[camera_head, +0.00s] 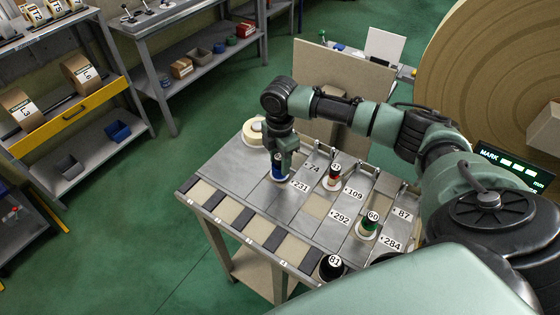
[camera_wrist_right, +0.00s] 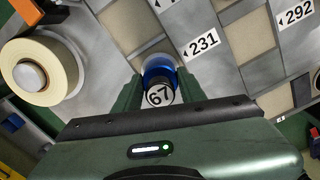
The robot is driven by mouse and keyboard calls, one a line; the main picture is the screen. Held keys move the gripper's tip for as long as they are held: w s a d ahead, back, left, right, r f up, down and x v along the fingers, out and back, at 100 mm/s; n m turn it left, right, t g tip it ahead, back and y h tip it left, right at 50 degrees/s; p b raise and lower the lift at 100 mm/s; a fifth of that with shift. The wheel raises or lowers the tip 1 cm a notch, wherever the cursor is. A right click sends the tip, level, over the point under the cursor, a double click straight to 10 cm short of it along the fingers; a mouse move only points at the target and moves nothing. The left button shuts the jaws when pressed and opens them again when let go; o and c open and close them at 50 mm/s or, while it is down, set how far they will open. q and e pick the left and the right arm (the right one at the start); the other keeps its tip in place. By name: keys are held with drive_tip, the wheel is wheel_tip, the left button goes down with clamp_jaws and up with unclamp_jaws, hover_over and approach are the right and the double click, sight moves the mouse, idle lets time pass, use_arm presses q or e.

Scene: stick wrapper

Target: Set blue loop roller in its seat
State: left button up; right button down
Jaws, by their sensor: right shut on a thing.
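The blue loop roller (camera_wrist_right: 160,84), with a cap marked 67, stands upright between the fingers of my right gripper (camera_wrist_right: 155,92) in the right wrist view. In the head view my right gripper (camera_head: 281,158) points down over the table, and the blue roller (camera_head: 279,172) shows just below it, near the 231 label. The right gripper is shut on the roller. A pale round base shows under the roller; whether it touches the seat I cannot tell. My left gripper is not in view.
A cream tape roll (camera_head: 254,132) stands beside the right gripper, at the table's back left. Rollers marked 31 (camera_head: 333,178), 60 (camera_head: 368,225) and 81 (camera_head: 331,266) stand on the metal table (camera_head: 236,178). An upright tan board (camera_head: 340,80) is behind.

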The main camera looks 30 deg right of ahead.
drive_tip(key=shift+f, duration=0.45)
drive_tip(key=c, duration=0.8)
unclamp_jaws()
drive_tip(key=shift+f, duration=0.1)
drive_tip(key=shift+c, duration=0.2)
wheel_tip(320, 180, up, 11)
drive_tip(key=shift+w+f+b, duration=0.1)
drive_tip(key=shift+b, duration=1)
drive_tip(key=shift+r, duration=0.8)
drive_tip(key=shift+f, duration=0.15)
